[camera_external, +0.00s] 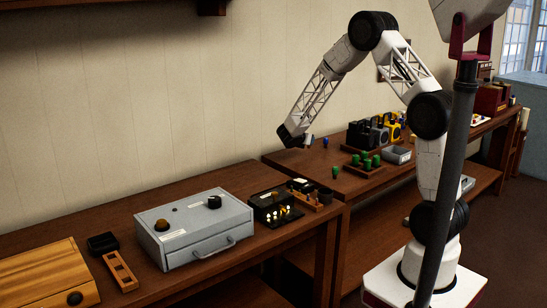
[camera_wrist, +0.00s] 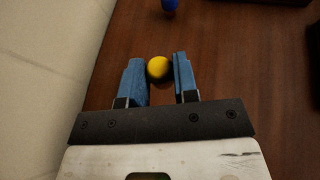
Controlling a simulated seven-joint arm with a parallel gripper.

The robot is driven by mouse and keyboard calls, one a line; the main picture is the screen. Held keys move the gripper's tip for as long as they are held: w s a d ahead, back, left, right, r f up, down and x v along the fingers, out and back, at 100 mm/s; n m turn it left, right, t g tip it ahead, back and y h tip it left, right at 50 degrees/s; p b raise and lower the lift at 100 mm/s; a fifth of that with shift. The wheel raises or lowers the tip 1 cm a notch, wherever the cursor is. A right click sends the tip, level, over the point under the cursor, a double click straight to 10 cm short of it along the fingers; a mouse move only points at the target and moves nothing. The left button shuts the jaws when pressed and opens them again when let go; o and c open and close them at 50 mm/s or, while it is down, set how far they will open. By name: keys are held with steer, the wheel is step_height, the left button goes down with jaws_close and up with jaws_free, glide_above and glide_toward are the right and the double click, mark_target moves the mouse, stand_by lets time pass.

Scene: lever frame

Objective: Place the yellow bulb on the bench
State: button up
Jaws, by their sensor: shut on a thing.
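The yellow bulb (camera_wrist: 159,68) sits between the two blue fingertips of my gripper (camera_wrist: 160,72) in the wrist view, its round yellow top showing. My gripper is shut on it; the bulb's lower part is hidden. In the external view my gripper (camera_external: 306,141) hangs near the wall over the back left part of the far brown wooden bench (camera_external: 290,161); the bulb cannot be made out there. The bench's bare wood (camera_wrist: 225,60) fills most of the wrist view. I cannot tell how high the bulb is above it.
A blue bulb (camera_external: 326,142) stands just right of my gripper; it also shows in the wrist view (camera_wrist: 170,7). A green bulb (camera_external: 335,172) stands nearer the front edge, and several more are in a wooden rack (camera_external: 362,171). A grey tray (camera_external: 397,155) is farther right. The wall is close on the left.

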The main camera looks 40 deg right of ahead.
steer(key=shift+f, duration=1.75)
steer(key=shift+f, duration=0.1)
steer(key=o, duration=0.9)
steer(key=v, duration=1.2)
